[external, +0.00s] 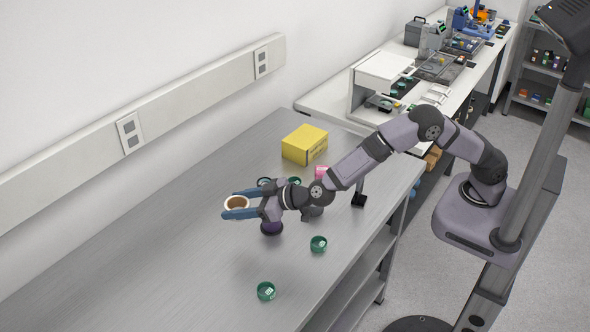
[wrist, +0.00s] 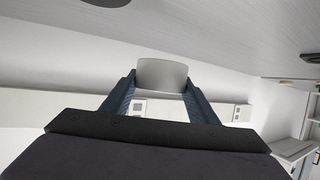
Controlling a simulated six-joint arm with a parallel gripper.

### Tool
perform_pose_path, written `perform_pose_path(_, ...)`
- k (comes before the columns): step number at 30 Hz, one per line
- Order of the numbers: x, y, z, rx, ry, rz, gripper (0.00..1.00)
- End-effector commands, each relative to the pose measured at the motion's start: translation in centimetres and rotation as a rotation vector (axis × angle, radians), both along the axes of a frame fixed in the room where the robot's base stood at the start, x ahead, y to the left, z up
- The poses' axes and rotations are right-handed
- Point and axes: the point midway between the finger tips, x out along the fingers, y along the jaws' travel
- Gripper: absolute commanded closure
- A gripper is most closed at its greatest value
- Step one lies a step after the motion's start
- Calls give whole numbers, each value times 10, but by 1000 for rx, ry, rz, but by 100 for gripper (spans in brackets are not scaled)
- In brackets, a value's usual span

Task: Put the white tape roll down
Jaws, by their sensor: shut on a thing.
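The white tape roll (external: 237,204), with a brown inside, is held between the two blue fingers of my gripper (external: 238,206) in the external view. It is over the left part of the grey metal table (external: 150,245); its exact height above the surface is hard to tell. In the wrist view the roll (wrist: 162,76) is a pale curved band between the fingertips of my gripper (wrist: 161,80). The fingers press on its two sides.
A yellow box (external: 305,144) stands at the back of the table. A pink thing (external: 322,173) is partly hidden by my arm. The table's left part is clear.

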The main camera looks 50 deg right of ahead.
Motion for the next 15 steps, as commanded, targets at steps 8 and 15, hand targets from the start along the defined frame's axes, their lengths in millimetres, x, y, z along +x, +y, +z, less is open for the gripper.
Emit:
perform_pose_path(8, -36, 38, -10, 1, 0, 10, 68)
perform_pose_path(15, -39, 41, -14, 0, 0, 11, 68)
